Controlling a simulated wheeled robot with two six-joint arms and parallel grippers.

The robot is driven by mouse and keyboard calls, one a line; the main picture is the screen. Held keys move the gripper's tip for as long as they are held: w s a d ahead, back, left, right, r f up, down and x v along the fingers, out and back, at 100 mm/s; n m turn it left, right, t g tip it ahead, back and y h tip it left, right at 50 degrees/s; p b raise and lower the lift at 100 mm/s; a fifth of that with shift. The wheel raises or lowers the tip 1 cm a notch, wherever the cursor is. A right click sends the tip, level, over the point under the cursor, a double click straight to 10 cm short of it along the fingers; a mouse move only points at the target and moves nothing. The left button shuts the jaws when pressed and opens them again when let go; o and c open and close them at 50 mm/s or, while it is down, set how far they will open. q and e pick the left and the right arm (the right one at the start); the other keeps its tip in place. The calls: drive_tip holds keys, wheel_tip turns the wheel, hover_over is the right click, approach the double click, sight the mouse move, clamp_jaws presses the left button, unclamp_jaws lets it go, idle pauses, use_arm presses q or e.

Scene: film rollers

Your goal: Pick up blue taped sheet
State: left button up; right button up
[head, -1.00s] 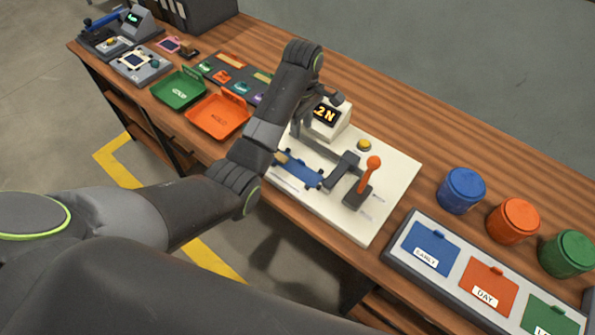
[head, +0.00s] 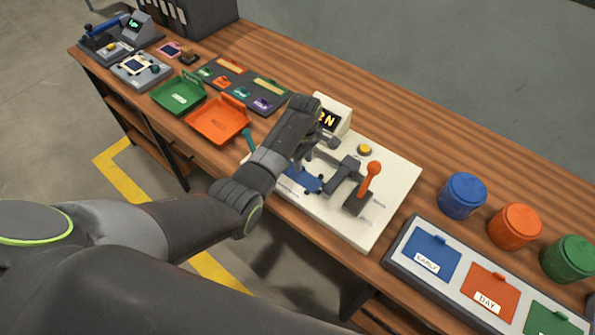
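The blue sheet (head: 306,179) lies on the white machine base (head: 372,228), left of a dark grey block. My forearm and wrist hide part of it, and I cannot make out its tape. My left gripper (head: 322,149) is just above and behind the sheet, in front of the display box. Its fingers look spread apart, with nothing seen between them. My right gripper is not in view.
An orange-knobbed lever (head: 368,182) and a yellow button (head: 364,149) stand close right of the gripper. The display box (head: 336,113) is behind it. Orange (head: 217,121) and green (head: 177,95) trays lie left. Blue, orange and green jars stand right. The wooden bench behind is clear.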

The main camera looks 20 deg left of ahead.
use_arm(q)
drive_tip(key=shift+f, duration=0.95)
clamp_jaws()
drive_tip(key=shift+r, duration=0.15)
wheel_tip(320, 180, up, 10)
